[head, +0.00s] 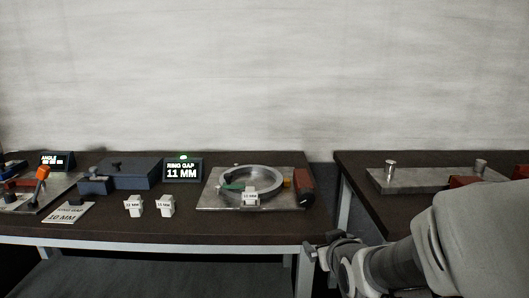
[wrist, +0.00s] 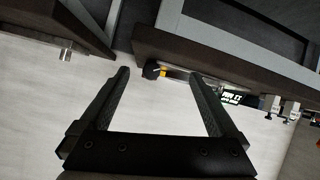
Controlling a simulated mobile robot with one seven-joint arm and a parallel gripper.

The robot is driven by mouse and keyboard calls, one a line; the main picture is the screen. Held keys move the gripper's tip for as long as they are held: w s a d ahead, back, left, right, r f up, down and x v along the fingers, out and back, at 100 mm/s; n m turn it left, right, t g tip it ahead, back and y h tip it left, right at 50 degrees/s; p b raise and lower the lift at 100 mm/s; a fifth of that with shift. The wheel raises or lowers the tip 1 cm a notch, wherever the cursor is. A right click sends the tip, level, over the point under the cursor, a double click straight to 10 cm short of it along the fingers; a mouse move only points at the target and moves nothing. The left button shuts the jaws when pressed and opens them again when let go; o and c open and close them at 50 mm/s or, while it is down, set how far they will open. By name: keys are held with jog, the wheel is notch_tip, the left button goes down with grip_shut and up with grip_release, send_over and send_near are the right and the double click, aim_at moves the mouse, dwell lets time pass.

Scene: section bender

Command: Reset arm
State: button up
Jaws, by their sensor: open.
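My gripper (wrist: 159,74) is open in the wrist view, its two dark fingers apart with nothing between them. In the head view my gripper (head: 308,262) is at the lower middle, in front of the gap between the two tables and apart from both. My arm reaches in from the right edge. The wrist view is upside down, with the table edges at the top and the pale wall below. A metal ring (head: 253,180) lies on a steel plate (head: 213,196) on the left table, with a small white block labelled 11 MM or similar on its front.
The left table (head: 130,229) also holds a RING GAP 11 MM display (head: 183,170), a blue-grey box (head: 133,173), two white blocks (head: 133,206) (head: 167,206), a 10 MM card (head: 68,213) and an orange-handled tool (head: 41,175). The right table (head: 362,208) bears a plate with metal pins (head: 390,170).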

jog(key=s+r+m+g, duration=0.1)
jog(key=s+r+g, duration=0.2)
jog(key=s, duration=0.8)
jog(key=s+r+m+g, duration=0.2)
jog(key=s+g, duration=0.1)
jog(key=s, duration=0.9)
notch_tip(320, 180, up, 20)
jog(key=p, duration=2)
jog(key=shift+w+a+g, duration=0.2)
jog(key=shift+g, duration=0.1)
